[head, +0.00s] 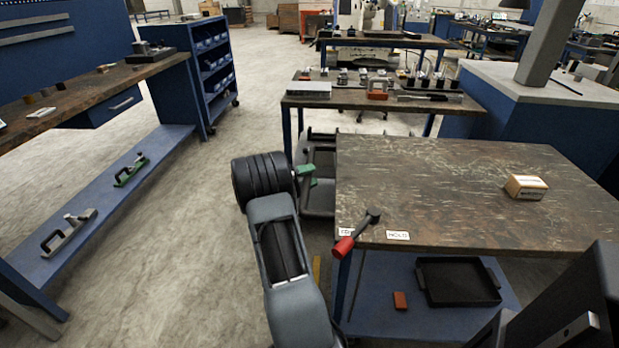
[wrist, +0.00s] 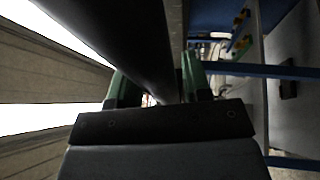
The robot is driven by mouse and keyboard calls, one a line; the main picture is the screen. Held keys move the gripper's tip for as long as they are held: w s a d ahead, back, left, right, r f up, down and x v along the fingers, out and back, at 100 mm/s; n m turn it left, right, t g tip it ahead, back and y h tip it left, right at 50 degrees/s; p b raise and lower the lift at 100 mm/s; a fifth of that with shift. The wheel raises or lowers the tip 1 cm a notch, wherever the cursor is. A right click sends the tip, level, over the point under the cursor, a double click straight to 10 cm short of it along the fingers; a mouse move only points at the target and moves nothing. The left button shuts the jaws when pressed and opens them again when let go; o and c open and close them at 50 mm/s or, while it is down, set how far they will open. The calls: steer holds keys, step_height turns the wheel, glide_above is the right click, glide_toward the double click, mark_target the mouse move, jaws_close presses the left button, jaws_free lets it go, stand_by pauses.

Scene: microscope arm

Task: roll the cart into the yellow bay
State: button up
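A dark grey cart (head: 319,190) with upright posts and a low tray stands beyond my arm, against the left side of the worn-topped bench; the bench hides part of it. My gripper (head: 307,175) has green fingers and is at the cart's left side, near a dark post. In the wrist view my gripper (wrist: 160,90) has its fingers apart, with a thick dark bar running between or just past them. A sliver of light shows beside the left finger; I cannot tell whether the bar is touched. A short yellow strip (head: 316,272) shows on the floor; no whole bay is visible.
The bench (head: 450,180) carries a small box (head: 525,187) and a red-handled lever (head: 356,233) on its front edge. A black tray (head: 457,282) lies on its shelf. Another workbench (head: 60,105) stands left. The pale floor between is open. A tool table (head: 372,97) stands behind.

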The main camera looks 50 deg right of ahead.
steer(key=shift+o, duration=0.5)
steer(key=shift+d, duration=0.1)
steer(key=shift+f, duration=0.1)
steer(key=v, duration=1.3)
steer(key=shift+a+p, duration=0.3)
steer(key=shift+a, duration=0.15)
steer(key=shift+w, duration=0.15)
